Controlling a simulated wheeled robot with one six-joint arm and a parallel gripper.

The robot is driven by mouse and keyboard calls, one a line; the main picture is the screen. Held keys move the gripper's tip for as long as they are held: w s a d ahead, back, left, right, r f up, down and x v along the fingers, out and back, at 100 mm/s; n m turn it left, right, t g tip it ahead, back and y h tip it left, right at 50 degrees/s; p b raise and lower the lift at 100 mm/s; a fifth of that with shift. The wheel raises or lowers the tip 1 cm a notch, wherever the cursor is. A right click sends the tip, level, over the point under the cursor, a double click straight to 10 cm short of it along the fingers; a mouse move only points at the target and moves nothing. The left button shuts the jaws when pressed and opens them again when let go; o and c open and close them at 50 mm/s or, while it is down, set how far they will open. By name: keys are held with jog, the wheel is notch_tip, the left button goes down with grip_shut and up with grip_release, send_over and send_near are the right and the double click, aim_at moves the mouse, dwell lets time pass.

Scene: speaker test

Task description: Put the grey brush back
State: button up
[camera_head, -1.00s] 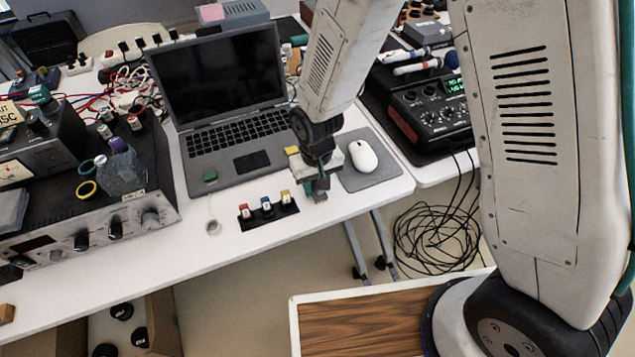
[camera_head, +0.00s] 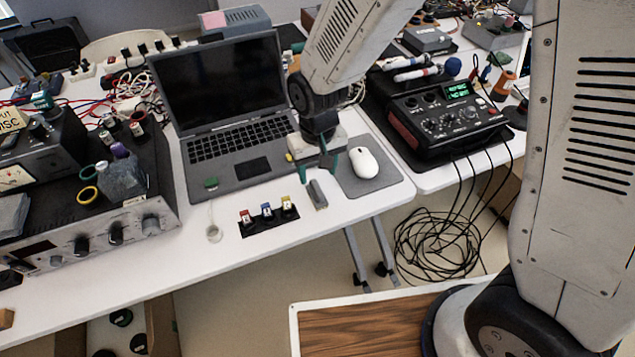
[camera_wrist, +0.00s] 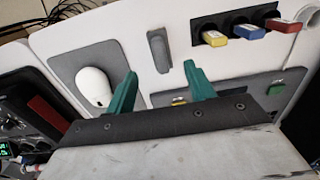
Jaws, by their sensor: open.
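A small grey bar-like piece (camera_head: 318,194), which looks like the grey brush, lies on the white table between a row of coloured pieces and the mouse pad. It also shows in the wrist view (camera_wrist: 158,52), just beyond the fingertips. My gripper (camera_head: 317,170) has teal fingers spread apart and nothing between them. It is near the brush, on its laptop side, and apart from it in the wrist view (camera_wrist: 160,72). A black strip (camera_head: 262,228) holds red, blue and yellow pieces left of the brush.
The laptop (camera_head: 241,166) stands behind my gripper. A white mouse (camera_head: 364,162) on a grey pad (camera_head: 385,181) is close on the right, with a black mixer (camera_head: 445,120) beyond. A small white round item (camera_head: 214,234) is left of the strip. The front table edge is close.

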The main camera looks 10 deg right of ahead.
aim_at(318, 188)
jog(key=shift+r, duration=2)
jog(key=s+d+r+m, duration=0.1)
jog(key=s+d+r, duration=0.1)
jog(key=d+r, duration=0.6)
jog(key=s+d+r+m, duration=0.1)
jog(key=s+d+r, duration=0.5)
jog(key=s, duration=0.2)
jog(key=s+d+r+m+t, duration=0.1)
jog(key=s+d+r, duration=0.5)
jog(key=s, duration=0.3)
jog(key=shift+s+d, duration=0.25)
jog(key=shift+d, duration=0.1)
